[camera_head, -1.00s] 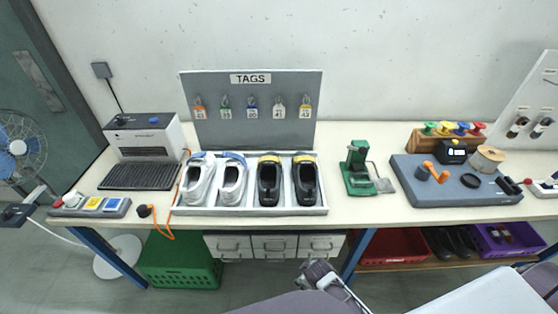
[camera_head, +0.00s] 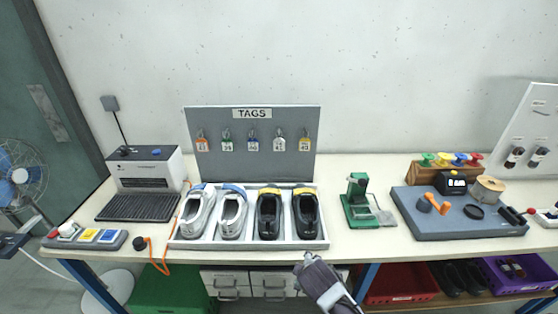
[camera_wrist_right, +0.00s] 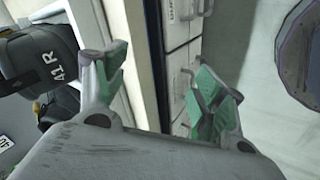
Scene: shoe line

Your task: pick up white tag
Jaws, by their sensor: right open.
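The white tag (camera_head: 279,144) hangs from a hook on the grey TAGS board (camera_head: 229,173) at the back of the table. My right gripper (camera_head: 306,257) is at the table's front edge, below and in front of the board, well apart from the tag. In the right wrist view its two green-padded fingers (camera_wrist_right: 160,72) are spread with nothing held between them. The white tag cannot be made out in that view. My left gripper is not in view.
A white tray (camera_head: 247,244) with white shoes (camera_head: 197,213) and black shoes (camera_head: 306,213) lies between my right gripper and the board. A green press (camera_head: 357,200) stands to its right. A grey printer-like machine (camera_head: 147,170) stands left. Drawers (camera_head: 270,280) are under the tabletop.

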